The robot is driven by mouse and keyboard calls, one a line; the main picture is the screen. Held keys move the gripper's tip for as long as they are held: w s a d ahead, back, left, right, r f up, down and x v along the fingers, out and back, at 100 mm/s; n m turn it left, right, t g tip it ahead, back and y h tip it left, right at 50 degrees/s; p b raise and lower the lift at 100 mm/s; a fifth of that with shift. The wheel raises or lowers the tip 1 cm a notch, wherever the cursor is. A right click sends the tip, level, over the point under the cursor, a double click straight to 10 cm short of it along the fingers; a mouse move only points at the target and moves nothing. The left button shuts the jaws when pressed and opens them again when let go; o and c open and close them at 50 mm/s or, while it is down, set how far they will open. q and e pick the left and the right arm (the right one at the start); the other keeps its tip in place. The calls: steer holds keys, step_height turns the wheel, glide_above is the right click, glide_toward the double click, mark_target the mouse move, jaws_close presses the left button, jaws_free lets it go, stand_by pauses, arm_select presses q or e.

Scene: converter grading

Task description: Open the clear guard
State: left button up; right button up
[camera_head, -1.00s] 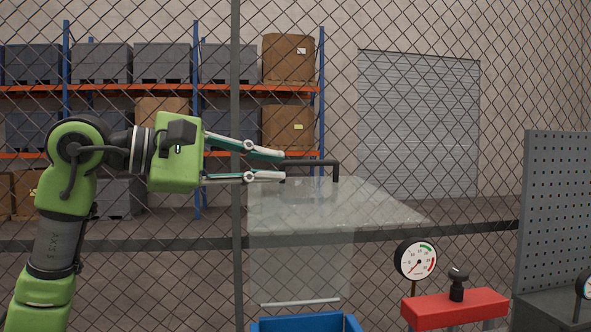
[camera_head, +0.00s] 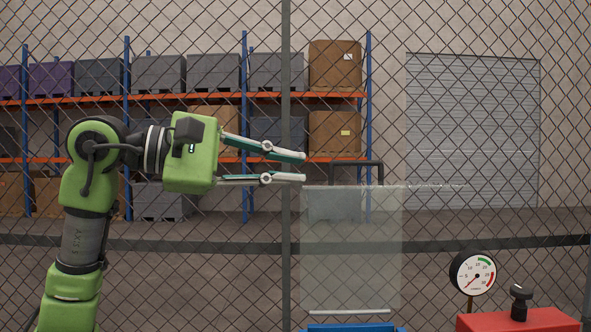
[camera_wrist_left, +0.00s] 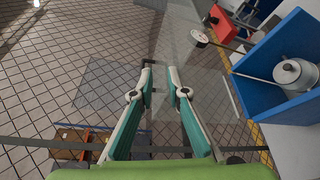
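The clear guard (camera_head: 350,250) is a see-through box cover in the middle of the head view. Its front panel hangs upright and its top is seen nearly edge-on; it looks closed. A black handle (camera_head: 357,163) stands on its top. My left gripper (camera_head: 305,168) is open and empty, pointing right, a little left of the handle in the head view. In the left wrist view its fingertips (camera_wrist_left: 160,68) are apart, with a dark bar close to the left fingertip; I cannot tell whether it lies between the fingers. My right gripper is not in view.
A red block with a black knob (camera_head: 520,320) and a dial gauge (camera_head: 473,273) stand at the right. A blue bin (camera_wrist_left: 258,75) holding a metal part shows in the left wrist view. A wire-mesh fence post (camera_head: 286,120), shelves and a shutter (camera_head: 475,130) are behind.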

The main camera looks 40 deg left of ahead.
arm_select(q)
steer(key=r+v, duration=0.1)
steer(key=v, duration=1.3)
steer(key=shift+w+a, duration=0.2)
stand_by(0.6)
steer(key=shift+r, duration=0.15)
stand_by(0.6)
